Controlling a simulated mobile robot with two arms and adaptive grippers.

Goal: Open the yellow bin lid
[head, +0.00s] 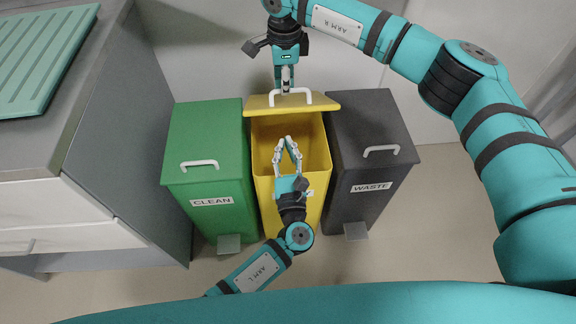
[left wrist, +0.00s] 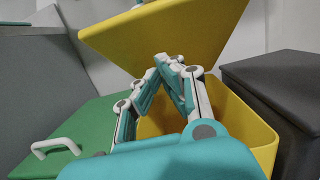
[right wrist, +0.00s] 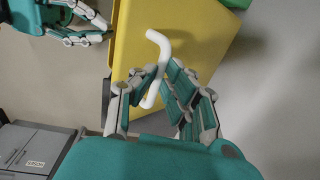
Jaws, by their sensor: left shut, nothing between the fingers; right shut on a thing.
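The yellow bin (head: 318,160) stands between two other bins, and its lid (head: 325,104) is raised, tilted up at the back. The open inside shows below it. My right gripper (head: 287,88) is shut on the white handle (head: 304,97) of the lid; the right wrist view shows the handle (right wrist: 157,40) between its fingers. My left gripper (head: 287,141) is shut and empty over the bin's opening, in front of the lid. In the left wrist view its fingertips (left wrist: 167,62) are below the lid's yellow face (left wrist: 185,28); I cannot tell whether they touch it.
A green bin (head: 203,135) labelled CLEAN is at the left and a dark grey bin (head: 372,130) labelled WASTE at the right, both lids closed. A counter (head: 85,70) with a green tray (head: 45,60) is at the far left. The wall is behind.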

